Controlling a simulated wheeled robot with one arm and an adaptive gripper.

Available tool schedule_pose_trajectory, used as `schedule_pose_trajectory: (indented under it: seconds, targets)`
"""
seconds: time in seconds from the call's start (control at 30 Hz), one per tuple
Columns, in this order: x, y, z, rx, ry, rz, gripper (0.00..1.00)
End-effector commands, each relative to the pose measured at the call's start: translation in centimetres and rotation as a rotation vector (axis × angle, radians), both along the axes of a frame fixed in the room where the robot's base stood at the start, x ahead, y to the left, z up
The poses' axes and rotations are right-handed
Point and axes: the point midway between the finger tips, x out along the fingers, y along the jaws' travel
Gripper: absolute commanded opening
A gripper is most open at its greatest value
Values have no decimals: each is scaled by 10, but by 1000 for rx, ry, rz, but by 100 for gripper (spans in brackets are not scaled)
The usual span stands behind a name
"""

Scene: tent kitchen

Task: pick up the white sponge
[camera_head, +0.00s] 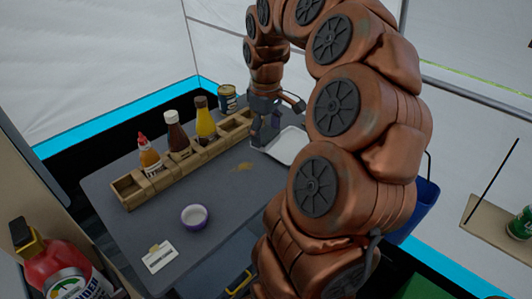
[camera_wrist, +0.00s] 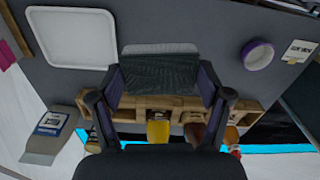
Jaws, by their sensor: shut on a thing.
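The sponge (camera_wrist: 158,75) lies between the two fingers of my gripper (camera_wrist: 160,92) in the wrist view. Its near face looks dark grey and textured in shadow, and its far edge shows as a pale strip. My gripper is shut on it, with a finger against each side. In the head view my gripper (camera_head: 277,121) is over the far right part of the grey table, beside the white tray. The sponge is small and largely hidden by the fingers there. I cannot tell whether it touches the table.
A white tray (camera_head: 288,147) lies right of my gripper. A wooden rack (camera_head: 180,163) with sauce bottles (camera_head: 206,122) runs along the table's left side, and a can (camera_head: 227,98) stands behind. A purple-white bowl (camera_head: 194,216) and a card (camera_head: 160,257) are nearer.

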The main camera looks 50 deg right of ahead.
Motion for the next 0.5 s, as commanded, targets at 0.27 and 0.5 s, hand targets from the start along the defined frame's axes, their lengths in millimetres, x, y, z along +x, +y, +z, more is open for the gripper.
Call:
schedule_pose_trajectory:
  seconds: [0.27, 0.5]
  targets:
    - [2, -1, 57, -4, -4, 0, 64]
    - [1, 0, 94, -1, -5, 0, 64]
